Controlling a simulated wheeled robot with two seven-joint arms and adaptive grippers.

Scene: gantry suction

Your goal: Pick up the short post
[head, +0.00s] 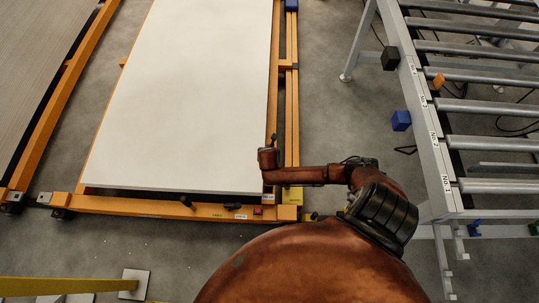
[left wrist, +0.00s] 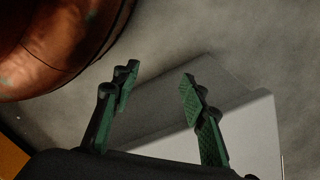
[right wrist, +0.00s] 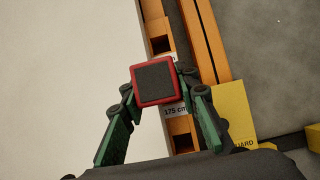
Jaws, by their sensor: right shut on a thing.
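The short post (right wrist: 154,82) shows end-on in the right wrist view, as a dark square with a red rim. My right gripper (right wrist: 154,90) is shut on it, with one green-padded finger on each side. Its length below the end face is hidden. In the head view my right arm reaches over the near right corner of the white panel (head: 190,90), and I cannot make out the fingers or the post there. My left gripper (left wrist: 158,75) is open with nothing between its fingers, above a pale box-like shape (left wrist: 245,125).
An orange frame (head: 170,208) surrounds the white panel, with a yellow guard plate (right wrist: 232,115) at its near right corner. A roller conveyor (head: 432,140) stands on the right. A dark cube (head: 390,58) and a blue cube (head: 401,121) are beside it. Grey floor lies between.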

